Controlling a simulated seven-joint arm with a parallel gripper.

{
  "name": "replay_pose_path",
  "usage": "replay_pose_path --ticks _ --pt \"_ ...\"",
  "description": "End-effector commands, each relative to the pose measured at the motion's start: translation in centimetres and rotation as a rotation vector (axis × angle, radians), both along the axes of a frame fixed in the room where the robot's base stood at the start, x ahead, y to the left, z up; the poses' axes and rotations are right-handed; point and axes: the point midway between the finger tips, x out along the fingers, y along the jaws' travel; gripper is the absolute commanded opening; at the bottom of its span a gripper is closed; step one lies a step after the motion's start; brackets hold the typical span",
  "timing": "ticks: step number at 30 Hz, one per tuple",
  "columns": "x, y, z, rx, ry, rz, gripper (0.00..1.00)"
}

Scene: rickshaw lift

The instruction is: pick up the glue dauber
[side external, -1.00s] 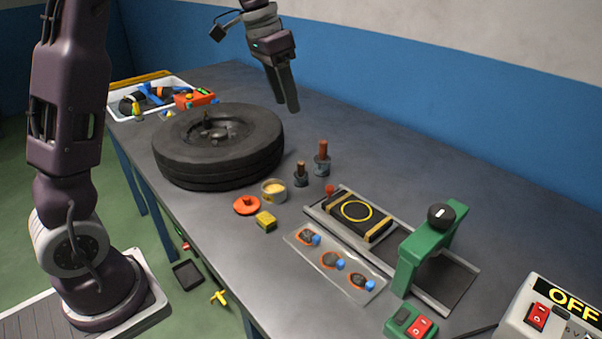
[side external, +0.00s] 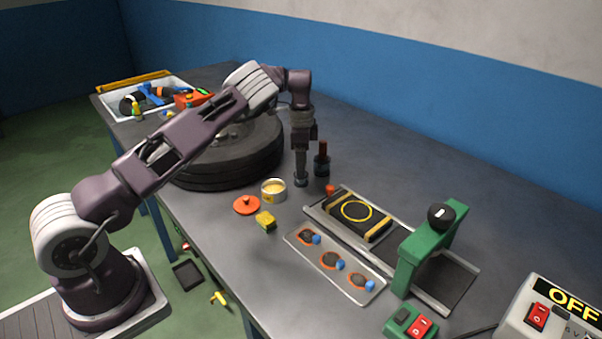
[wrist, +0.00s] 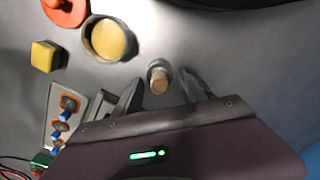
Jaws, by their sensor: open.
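A small wooden-topped piece in a dark base, which looks like the glue dauber (side external: 301,181), stands upright on the bench beside the tyre. In the wrist view its round wooden top (wrist: 159,85) shows between my two fingers. My gripper (wrist: 161,92) is open, and a gap shows on both sides of the wooden top.
A taller brown-handled piece (side external: 322,165) stands close to the right of my gripper. The tyre (side external: 225,165) is close on the left. An open tin of yellow paste (side external: 273,190), an orange lid (side external: 246,205) and a yellow block (side external: 265,221) lie in front. A green press (side external: 410,260) stands right.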

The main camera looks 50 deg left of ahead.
Motion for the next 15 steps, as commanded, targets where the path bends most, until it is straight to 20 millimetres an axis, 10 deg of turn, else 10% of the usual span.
replay_pose_path --ticks 4,11,15 --pt "-0.01 0.01 0.04 0.000 0.000 0.000 0.44" --pt "-0.01 0.01 0.06 0.000 0.000 0.000 0.00" --pt "-0.01 0.01 0.07 0.000 0.000 0.000 0.00"
